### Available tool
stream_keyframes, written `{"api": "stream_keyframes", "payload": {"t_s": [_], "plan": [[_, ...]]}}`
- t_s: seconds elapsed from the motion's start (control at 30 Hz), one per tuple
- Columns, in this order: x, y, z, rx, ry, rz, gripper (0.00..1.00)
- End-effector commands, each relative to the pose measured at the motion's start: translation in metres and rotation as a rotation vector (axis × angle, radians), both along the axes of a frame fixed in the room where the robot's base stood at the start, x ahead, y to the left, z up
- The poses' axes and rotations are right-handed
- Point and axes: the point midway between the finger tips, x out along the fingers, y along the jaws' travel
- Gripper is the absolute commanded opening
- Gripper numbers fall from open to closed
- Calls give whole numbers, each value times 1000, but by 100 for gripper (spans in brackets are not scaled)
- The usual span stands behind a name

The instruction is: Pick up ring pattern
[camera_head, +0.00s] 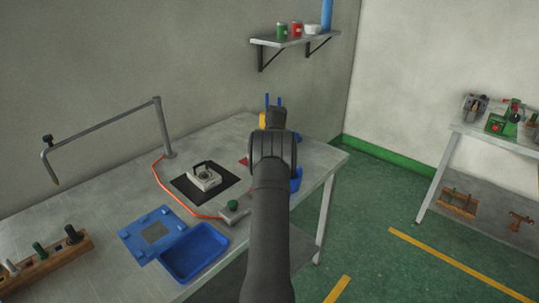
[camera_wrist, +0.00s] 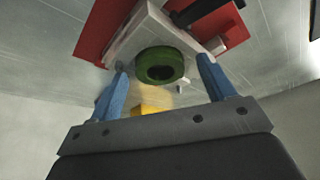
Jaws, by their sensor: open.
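A dark green ring (camera_wrist: 160,65), which looks like the ring pattern, is in the wrist view, at the edge of a white block (camera_wrist: 133,32). The block is on a red mat (camera_wrist: 97,32). My gripper (camera_wrist: 163,70) is open, and its blue fingers appear on the left and right of the ring with gaps on both sides. I cannot tell whether the ring is between the fingertips or beyond them. In the head view my gripper (camera_head: 273,99) is over the far right part of the table, and my arm hides the ring and block.
A yellow object (camera_wrist: 152,107) is behind the ring in the wrist view. On the grey workbench (camera_head: 110,195) are a black mat (camera_head: 184,190) with a metal block, an empty blue tray (camera_head: 193,252), an orange hose (camera_head: 170,203) and a wooden rack (camera_head: 45,265). A wall shelf (camera_head: 293,40) is above.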

Motion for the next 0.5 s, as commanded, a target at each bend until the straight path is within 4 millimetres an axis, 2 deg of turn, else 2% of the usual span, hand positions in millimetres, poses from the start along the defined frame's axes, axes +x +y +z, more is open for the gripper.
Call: {"api": "stream_keyframes", "payload": {"t_s": [0.1, 0.4, 0.5], "plan": [[-1, 0, -4, 0, 5, 0, 75], [-2, 0, -6, -1, 9, 0, 17], [-2, 0, -7, 0, 11, 1, 17]]}}
